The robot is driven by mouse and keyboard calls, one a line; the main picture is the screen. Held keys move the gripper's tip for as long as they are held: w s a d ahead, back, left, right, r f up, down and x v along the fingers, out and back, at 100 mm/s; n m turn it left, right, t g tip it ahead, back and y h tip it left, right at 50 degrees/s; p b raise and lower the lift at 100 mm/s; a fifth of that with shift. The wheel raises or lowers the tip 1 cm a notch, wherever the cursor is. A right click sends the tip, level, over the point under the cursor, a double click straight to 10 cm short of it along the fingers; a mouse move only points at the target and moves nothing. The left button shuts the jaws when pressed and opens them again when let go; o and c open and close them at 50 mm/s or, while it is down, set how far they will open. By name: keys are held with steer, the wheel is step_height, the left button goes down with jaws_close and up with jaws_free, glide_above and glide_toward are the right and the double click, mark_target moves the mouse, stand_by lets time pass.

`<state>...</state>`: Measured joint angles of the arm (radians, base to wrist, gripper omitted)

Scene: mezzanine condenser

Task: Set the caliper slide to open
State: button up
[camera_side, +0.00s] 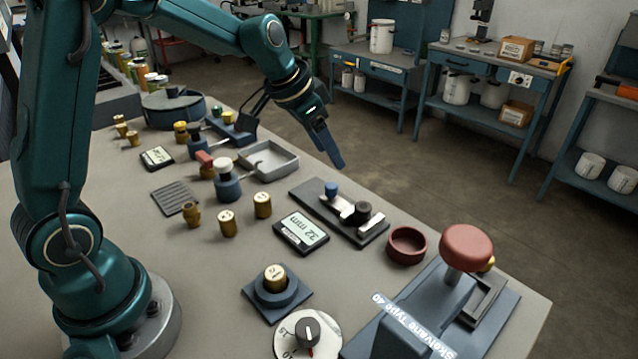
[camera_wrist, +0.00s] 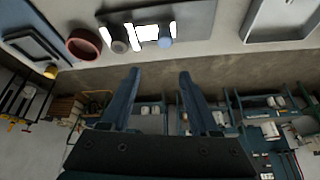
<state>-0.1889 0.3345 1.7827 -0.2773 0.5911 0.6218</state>
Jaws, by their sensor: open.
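The caliper (camera_side: 372,231) is a dark flat plate on the table with a pale metal bar. A blue knob (camera_side: 331,189) stands at its far end and a black knob (camera_side: 362,209) nearer its right end. In the wrist view the caliper plate (camera_wrist: 195,18) is at the top, with the blue knob (camera_wrist: 165,42) and the black knob (camera_wrist: 119,46) apart. A display reading 32 mm (camera_side: 301,233) lies beside it. My gripper (camera_side: 337,158) is open and empty, above and beyond the caliper's far end, touching nothing; its two fingers also show in the wrist view (camera_wrist: 159,75).
A red bowl (camera_side: 406,246) and a press with a red knob (camera_side: 467,247) stand right of the caliper. A grey tray (camera_side: 268,161) and brass weights (camera_side: 228,223) are to its left. The table edge runs close behind it, with open floor beyond.

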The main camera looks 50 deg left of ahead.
mark_target(331, 185)
steer(key=shift+g, duration=0.5)
steer(key=f, duration=0.2)
steer(key=a+f, duration=0.1)
steer(key=f, duration=0.1)
steer(key=shift+x, duration=2.25)
jaws_close()
steer(key=shift+s, duration=0.1)
